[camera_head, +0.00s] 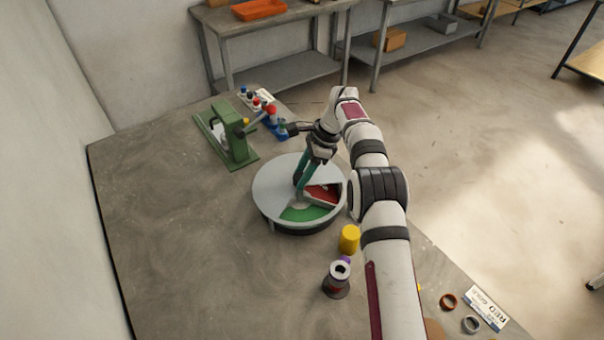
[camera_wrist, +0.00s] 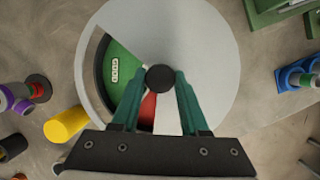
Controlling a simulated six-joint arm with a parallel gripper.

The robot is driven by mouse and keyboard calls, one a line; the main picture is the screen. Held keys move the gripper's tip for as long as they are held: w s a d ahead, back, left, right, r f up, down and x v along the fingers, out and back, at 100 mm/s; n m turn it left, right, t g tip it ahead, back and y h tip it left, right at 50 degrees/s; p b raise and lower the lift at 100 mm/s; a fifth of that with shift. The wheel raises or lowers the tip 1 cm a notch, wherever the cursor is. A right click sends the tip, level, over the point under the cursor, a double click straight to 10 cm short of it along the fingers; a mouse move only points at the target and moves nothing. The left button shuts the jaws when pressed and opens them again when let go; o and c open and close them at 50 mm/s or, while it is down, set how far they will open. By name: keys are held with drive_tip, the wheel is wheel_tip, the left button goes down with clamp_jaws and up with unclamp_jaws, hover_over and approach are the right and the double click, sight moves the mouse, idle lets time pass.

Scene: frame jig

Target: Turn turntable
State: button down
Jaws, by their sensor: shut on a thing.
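The turntable (camera_head: 272,187) is a round grey disc with a cut-out on the bench. Through the cut-out a green sector and a red sector show in the head view. In the wrist view the grey cover (camera_wrist: 205,55) fills the middle, and the green sector (camera_wrist: 122,75) bears the word GOOD. A dark round knob (camera_wrist: 160,78) stands at the centre of the cover. My gripper (camera_head: 299,188) points down over the turntable; its green fingers (camera_wrist: 160,82) are shut on the knob, one on each side. The fingers hide the knob in the head view.
A green press-like fixture (camera_head: 236,140) stands behind the turntable, with small coloured parts beside it. A yellow cylinder (camera_head: 349,239) and a dark spool-like stack (camera_head: 337,279) stand close to the front right. Rings and a label card (camera_head: 487,307) lie farther right. The bench's left side is clear.

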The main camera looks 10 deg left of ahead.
drive_tip(key=shift+n, duration=0.6)
drive_tip(key=shift+c, duration=2.1)
unclamp_jaws()
drive_tip(key=r, duration=0.4)
drive_tip(key=shift+d+r, duration=0.35)
drive_tip(key=s+d+r, duration=0.2)
drive_tip(key=d+r, duration=0.4)
drive_tip(key=d, duration=0.5)
drive_tip(key=shift+r, duration=0.2)
drive_tip(key=shift+a, duration=0.1)
